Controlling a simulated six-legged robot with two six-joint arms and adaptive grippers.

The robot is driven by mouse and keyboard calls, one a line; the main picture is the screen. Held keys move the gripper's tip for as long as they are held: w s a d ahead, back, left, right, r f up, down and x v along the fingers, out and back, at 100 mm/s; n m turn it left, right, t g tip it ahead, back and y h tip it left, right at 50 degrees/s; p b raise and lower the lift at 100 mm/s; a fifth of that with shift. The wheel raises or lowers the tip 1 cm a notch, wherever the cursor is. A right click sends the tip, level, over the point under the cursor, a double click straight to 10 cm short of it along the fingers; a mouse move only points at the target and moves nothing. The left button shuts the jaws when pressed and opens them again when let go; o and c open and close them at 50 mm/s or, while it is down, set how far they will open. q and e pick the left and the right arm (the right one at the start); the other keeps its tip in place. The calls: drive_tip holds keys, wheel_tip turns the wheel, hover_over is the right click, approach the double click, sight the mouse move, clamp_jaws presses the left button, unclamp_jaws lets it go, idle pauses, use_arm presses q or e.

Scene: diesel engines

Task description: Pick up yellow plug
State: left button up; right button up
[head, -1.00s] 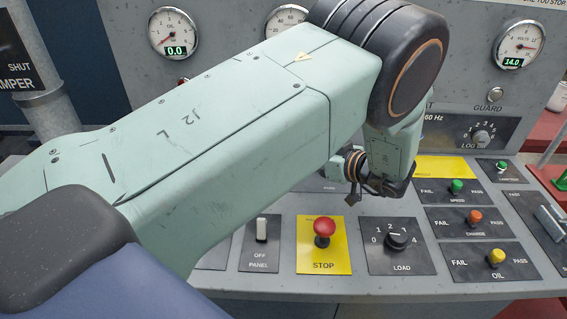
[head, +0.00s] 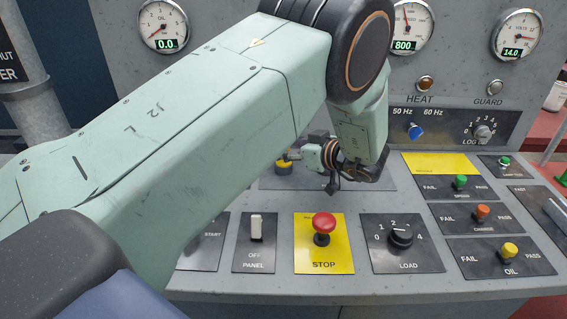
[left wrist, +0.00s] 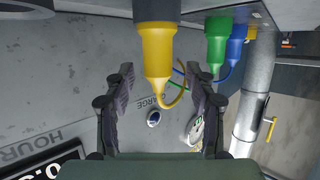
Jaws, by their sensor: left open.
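In the left wrist view the yellow plug (left wrist: 158,50) hangs from the top of the picture, with a dark grey base and a thin yellow cable curling from its tip. My left gripper (left wrist: 160,70) is open, with one finger on each side of the plug and a visible gap on both sides. In the head view my left wrist reaches over the console, its fingers mostly hidden behind my arm. A small yellow piece (head: 284,167) shows just left of the wrist; I cannot tell if it is the same plug. My right gripper is not in view.
A green plug (left wrist: 216,42) and a blue plug (left wrist: 236,45) stand right of the yellow one in the wrist view. In the head view the console holds a red stop button (head: 323,224), a load knob (head: 401,236) and a yellow oil knob (head: 510,250). Gauges line the back panel.

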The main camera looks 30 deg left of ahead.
use_arm(q)
drive_tip(key=shift+b+x, duration=0.4)
drive_tip(key=shift+x, duration=0.6)
drive_tip(key=shift+w+a+f, duration=0.1)
drive_tip(key=shift+w+f, duration=0.1)
drive_tip(key=shift+w, duration=0.05)
drive_tip(key=shift+s+r, duration=0.15)
drive_tip(key=shift+s, duration=0.1)
drive_tip(key=shift+c, duration=0.7)
drive_tip(key=shift+w, duration=0.2)
drive_tip(key=c, duration=0.6)
drive_tip(key=shift+s, duration=0.1)
clamp_jaws()
